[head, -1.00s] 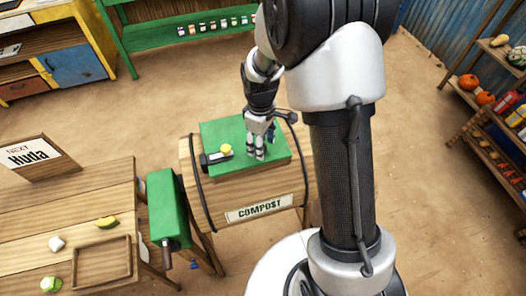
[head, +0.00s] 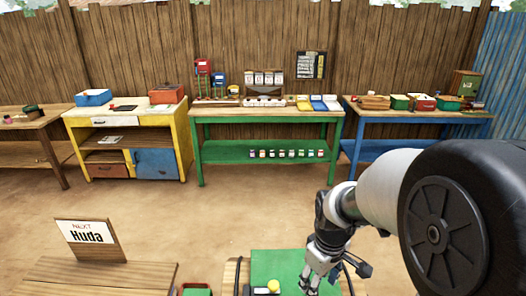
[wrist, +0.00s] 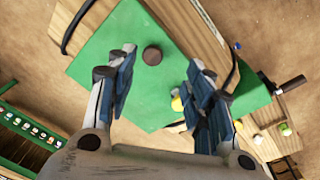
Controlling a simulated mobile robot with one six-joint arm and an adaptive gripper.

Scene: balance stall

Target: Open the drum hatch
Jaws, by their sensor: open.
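The green drum hatch (head: 282,262) shows at the bottom edge of the head view, lying flat on top of the wooden compost drum (head: 231,274). The yellow knob (wrist: 177,103) is partly hidden by the right finger. My gripper (wrist: 161,62) is open above the hatch, its fingers on either side of the dark knob with nothing held. It also shows in the head view (head: 318,284); contact cannot be told.
A wooden table with a "Huda" sign (head: 86,232) stands at lower left. A green bench (head: 267,115), a yellow cabinet (head: 125,125) and a blue bench (head: 418,115) line the back fence. Open bare floor (head: 235,205) lies between.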

